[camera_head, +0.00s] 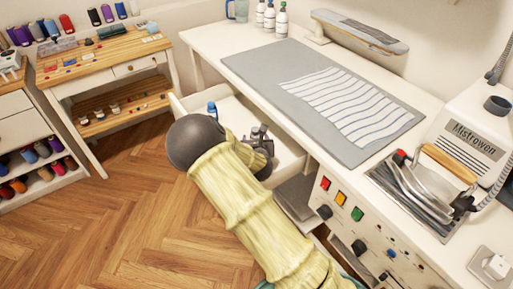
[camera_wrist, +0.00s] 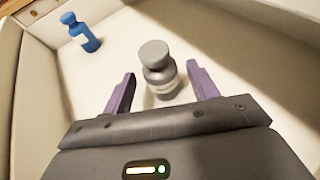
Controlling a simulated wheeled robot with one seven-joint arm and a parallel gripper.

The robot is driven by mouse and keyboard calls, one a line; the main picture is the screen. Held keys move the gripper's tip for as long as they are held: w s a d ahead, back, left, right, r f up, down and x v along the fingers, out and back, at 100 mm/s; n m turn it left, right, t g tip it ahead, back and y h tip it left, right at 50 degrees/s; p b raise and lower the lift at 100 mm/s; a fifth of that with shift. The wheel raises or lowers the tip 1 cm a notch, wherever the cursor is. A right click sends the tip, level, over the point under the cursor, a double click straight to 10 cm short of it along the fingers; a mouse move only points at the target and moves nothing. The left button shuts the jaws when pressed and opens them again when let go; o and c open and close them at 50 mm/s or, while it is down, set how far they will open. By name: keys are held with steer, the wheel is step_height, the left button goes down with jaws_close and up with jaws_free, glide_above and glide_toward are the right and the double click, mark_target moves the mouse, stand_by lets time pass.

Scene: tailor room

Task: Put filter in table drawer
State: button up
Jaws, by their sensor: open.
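The table drawer (camera_head: 235,112) is pulled open, and its pale inside and wall (camera_wrist: 28,75) fill the wrist view. A grey bottle-shaped thing with a round cap and a label (camera_wrist: 158,72) stands in the drawer; it may be the filter, but I cannot tell for certain. My gripper (camera_wrist: 160,88) is open above the drawer, with one purple finger on each side of the grey thing and gaps visible beside it. My gripper also shows in the head view (camera_head: 262,148), where my arm hides part of the drawer.
The white table (camera_head: 215,42) carries a grey mat with striped cloth (camera_head: 345,105) and an iron station (camera_head: 470,140). Wooden floor (camera_head: 130,220) is clear at left.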

steer(key=v, duration=0.9)
steer(key=shift+s+r, duration=0.15)
steer(key=shift+s, duration=0.15)
